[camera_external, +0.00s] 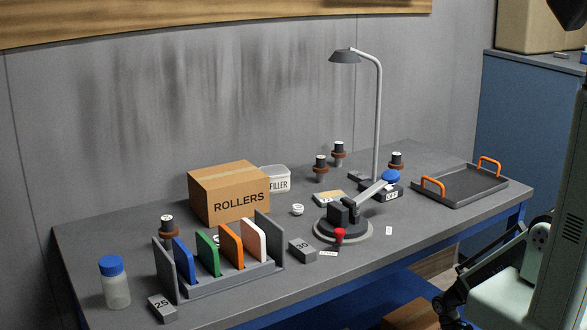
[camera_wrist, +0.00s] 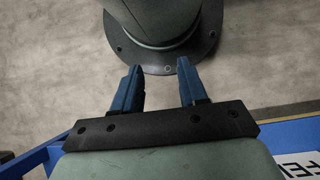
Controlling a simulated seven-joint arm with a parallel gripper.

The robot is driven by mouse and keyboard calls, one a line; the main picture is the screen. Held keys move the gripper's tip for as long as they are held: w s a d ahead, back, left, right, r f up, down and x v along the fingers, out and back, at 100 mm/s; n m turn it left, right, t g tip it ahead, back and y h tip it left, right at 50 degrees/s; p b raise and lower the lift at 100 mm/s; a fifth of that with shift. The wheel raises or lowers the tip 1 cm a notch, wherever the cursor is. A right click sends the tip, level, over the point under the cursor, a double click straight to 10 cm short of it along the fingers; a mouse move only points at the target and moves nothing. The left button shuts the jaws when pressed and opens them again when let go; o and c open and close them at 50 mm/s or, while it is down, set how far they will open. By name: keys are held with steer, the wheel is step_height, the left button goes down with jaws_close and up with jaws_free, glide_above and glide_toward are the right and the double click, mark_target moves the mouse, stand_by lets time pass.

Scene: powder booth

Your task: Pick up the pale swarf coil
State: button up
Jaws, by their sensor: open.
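A small pale, round, curled piece (camera_external: 297,209) lies on the grey bench right of the cardboard box and looks like the pale swarf coil; it is too small to tell for certain. Another small whitish bit (camera_external: 218,240) shows partly behind the rack's plates. My gripper (camera_wrist: 159,68) has two blue fingers spread apart with nothing between them. In the wrist view it is over the floor and my own base, with no coil in sight. In the external view my arm is at the right edge, off the bench front and well away from the coil.
A rack (camera_external: 235,284) of coloured plates and a ROLLERS box (camera_external: 229,194) stand left of the coil. A round-based device with a red knob (camera_external: 339,234) and a tall lamp (camera_external: 378,120) stand right. A tray (camera_external: 462,188) with orange handles sits at the far right.

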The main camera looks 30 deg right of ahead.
steer(key=o, duration=0.4)
